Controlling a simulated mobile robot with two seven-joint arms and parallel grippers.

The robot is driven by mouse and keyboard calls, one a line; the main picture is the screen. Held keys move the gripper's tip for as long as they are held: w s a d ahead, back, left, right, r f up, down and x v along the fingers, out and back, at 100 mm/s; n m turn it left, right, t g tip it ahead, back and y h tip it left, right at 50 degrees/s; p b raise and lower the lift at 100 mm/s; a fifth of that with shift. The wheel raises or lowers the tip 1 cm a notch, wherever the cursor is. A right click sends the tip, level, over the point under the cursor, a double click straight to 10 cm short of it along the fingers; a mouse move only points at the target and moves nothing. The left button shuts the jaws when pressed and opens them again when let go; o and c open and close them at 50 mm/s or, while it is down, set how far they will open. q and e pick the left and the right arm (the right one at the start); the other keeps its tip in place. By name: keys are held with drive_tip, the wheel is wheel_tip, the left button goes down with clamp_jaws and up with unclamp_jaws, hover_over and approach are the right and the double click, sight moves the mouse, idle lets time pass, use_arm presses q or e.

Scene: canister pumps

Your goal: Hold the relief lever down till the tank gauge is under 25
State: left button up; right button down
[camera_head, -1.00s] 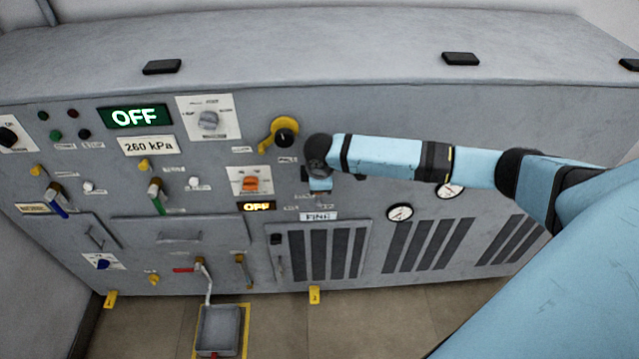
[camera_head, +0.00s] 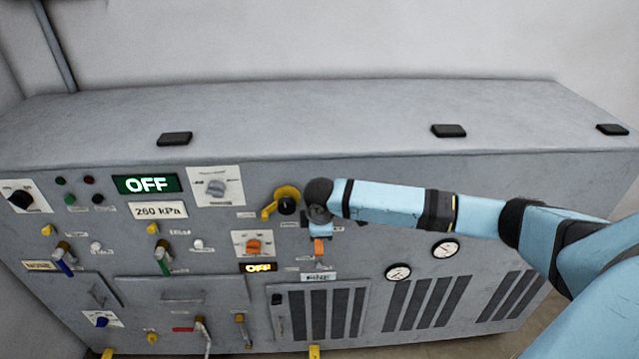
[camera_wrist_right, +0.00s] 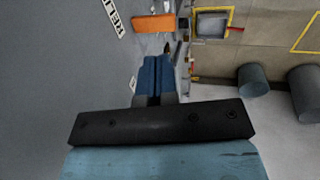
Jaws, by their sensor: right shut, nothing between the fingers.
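The relief lever (camera_head: 319,246) is an orange handle on the grey panel, just below my right gripper (camera_head: 320,229) in the head view. The lever also shows in the right wrist view (camera_wrist_right: 153,23), beyond the blue fingertips (camera_wrist_right: 152,65), beside a partly seen label starting "RELI" (camera_wrist_right: 113,14). My right gripper is shut and empty, and appears apart from the lever. Two round white gauges (camera_head: 398,272) and (camera_head: 445,248) sit to the right; their readings are too small, and I cannot tell which is the tank gauge. My left gripper is out of view.
A yellow-and-black knob (camera_head: 284,203) is just left of my right gripper. An orange switch (camera_head: 253,246) sits lower left. The green display (camera_head: 147,184) reads OFF and a plate (camera_head: 158,210) reads 260 kPa. The cabinet top (camera_head: 300,115) is mostly clear.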

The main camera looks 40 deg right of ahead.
drive_tip(key=w+d+v, duration=0.2)
drive_tip(key=v, duration=1.3)
drive_tip(key=shift+a+r+b, duration=0.35)
drive_tip(key=shift+r+b, duration=0.1)
drive_tip(key=shift+r, duration=0.25)
